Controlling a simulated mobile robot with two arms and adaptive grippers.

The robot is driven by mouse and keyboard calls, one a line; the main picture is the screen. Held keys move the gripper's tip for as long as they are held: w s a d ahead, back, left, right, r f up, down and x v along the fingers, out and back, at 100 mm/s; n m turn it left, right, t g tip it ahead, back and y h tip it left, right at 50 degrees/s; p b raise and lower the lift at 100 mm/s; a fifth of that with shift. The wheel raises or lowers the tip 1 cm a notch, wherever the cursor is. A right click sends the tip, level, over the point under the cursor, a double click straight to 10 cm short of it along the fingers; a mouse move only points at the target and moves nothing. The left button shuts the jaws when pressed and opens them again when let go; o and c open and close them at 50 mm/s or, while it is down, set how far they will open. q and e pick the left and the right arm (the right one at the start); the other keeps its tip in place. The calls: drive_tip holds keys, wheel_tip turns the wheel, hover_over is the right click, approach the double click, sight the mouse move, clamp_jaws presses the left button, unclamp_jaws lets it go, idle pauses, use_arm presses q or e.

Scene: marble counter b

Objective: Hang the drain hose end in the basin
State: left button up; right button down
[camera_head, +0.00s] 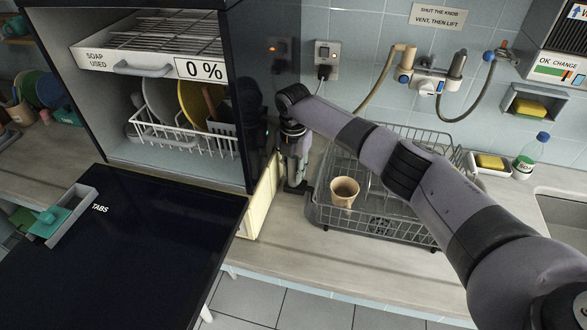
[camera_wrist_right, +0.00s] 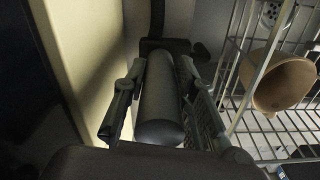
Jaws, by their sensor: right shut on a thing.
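My right gripper (camera_head: 294,165) points down in the narrow gap between the dishwasher's side and the dish rack. In the right wrist view its fingers (camera_wrist_right: 160,105) stand on both sides of a dark grey cylinder (camera_wrist_right: 160,110) and are shut on it. A dark flat piece lies at the cylinder's far end. I cannot tell for certain whether this cylinder is the drain hose end. The basin (camera_head: 562,216) is a sink at the right edge, partly cut off. My left gripper is not in view.
A wire dish rack (camera_head: 375,222) with a tan cup (camera_head: 343,193) stands right of the gripper. A cream panel (camera_head: 259,205) is close on its left. The dishwasher door (camera_head: 130,250) hangs open. A tan hose (camera_head: 378,82) runs to the wall tap. A soap bottle (camera_head: 530,157) stands near the basin.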

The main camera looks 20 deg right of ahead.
drive_tip(key=shift+f+b, duration=0.65)
drive_tip(key=shift+f, duration=0.45)
drive_tip(key=c, duration=1.2)
unclamp_jaws()
wheel_tip(320, 180, up, 12)
drive_tip(key=shift+r, duration=0.1)
